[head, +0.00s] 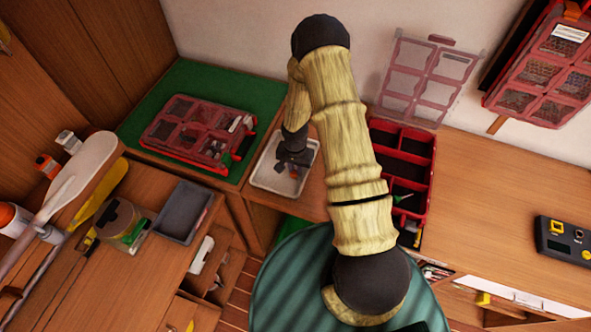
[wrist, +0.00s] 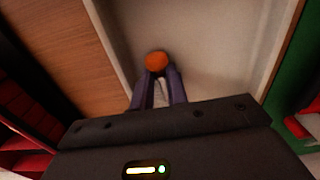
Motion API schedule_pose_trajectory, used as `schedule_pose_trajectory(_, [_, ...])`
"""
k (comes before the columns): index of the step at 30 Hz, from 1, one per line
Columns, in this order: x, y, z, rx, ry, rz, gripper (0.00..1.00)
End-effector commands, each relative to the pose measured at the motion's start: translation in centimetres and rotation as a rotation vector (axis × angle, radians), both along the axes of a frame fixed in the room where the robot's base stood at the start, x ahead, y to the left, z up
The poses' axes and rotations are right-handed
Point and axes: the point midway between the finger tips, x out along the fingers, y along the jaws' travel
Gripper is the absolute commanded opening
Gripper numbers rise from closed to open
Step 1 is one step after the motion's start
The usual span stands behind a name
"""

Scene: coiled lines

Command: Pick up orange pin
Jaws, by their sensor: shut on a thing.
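The orange pin shows in the wrist view as a round orange end (wrist: 156,62) right at the tips of my gripper (wrist: 158,76). My gripper is shut on the pin, and the fingers hide the rest of it. The wrist view shows the tray's pale floor (wrist: 205,45) behind the pin. I cannot tell whether the pin touches the tray floor.
A red divided box (head: 427,183) stands right of the tray, partly behind my arm. A closed red organizer (head: 197,131) lies on a green mat (head: 188,80) to the left. A grey tray (head: 185,212) sits on the left bench. The right bench top is mostly clear.

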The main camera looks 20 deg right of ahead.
Motion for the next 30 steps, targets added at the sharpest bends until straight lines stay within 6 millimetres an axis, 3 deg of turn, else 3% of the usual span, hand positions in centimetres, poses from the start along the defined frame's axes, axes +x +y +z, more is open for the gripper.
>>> schedule_pose_trajectory(11, [0.0, 0.2, 1.2, -0.001, -0.001, 0.002, 0.00])
schedule_pose_trajectory(24, [0.1, -0.1, 8.0, -0.001, -0.003, -0.003, 0.00])
schedule_pose_trajectory(30, [0.0, -0.1, 9.8, -0.001, 0.000, -0.002, 0.00])
